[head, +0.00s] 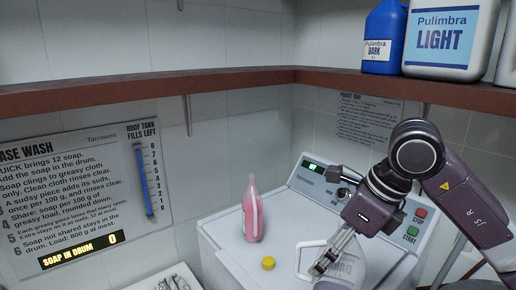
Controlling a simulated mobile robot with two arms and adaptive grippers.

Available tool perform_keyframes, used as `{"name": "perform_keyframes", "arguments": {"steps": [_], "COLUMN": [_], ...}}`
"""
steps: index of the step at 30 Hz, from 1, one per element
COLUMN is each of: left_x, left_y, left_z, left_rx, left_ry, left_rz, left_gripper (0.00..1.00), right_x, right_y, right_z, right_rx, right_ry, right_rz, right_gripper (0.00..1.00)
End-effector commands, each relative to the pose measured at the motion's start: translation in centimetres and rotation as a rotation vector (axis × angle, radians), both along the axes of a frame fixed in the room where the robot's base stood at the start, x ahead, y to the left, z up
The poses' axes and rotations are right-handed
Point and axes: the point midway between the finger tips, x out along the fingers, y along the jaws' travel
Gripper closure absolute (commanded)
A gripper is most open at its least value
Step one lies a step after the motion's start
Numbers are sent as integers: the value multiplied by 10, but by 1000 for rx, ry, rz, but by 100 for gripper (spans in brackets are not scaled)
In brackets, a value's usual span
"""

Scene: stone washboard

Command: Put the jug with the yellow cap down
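A whitish jug (345,268) with dark lettering is at the bottom of the head view, over or on the white machine top; its base is cut off by the frame edge, so I cannot tell whether it touches the surface. My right gripper (324,264) reaches down from the right, its fingers close together at the jug's handle, and looks shut on it. The gripper and arm cover part of the jug's top. My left gripper is not in view.
A pink bottle (252,212) stands on the machine top (222,238) behind the yellow cap. A control panel (313,190) runs along the back. A brown shelf (440,90) above holds a blue jug (382,40) and a white jug (450,38).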

Motion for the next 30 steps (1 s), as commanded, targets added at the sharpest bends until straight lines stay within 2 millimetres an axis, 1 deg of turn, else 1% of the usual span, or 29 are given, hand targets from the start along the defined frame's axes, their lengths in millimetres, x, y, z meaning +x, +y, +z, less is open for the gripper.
{"name": "perform_keyframes", "arguments": {"steps": [1,6,9,20,30], "left_x": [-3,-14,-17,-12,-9], "left_y": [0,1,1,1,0], "left_z": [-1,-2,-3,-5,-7], "left_rx": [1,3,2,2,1], "left_ry": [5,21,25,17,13], "left_rz": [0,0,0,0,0], "left_gripper": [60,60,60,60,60], "right_x": [-3,-16,-24,-61,-108], "right_y": [-3,-8,-12,-25,-42], "right_z": [-7,-30,-44,-91,-135], "right_rx": [0,2,3,3,2], "right_ry": [5,6,5,5,5], "right_rz": [54,320,492,1154,1845], "right_gripper": [68,68,68,68,68]}}
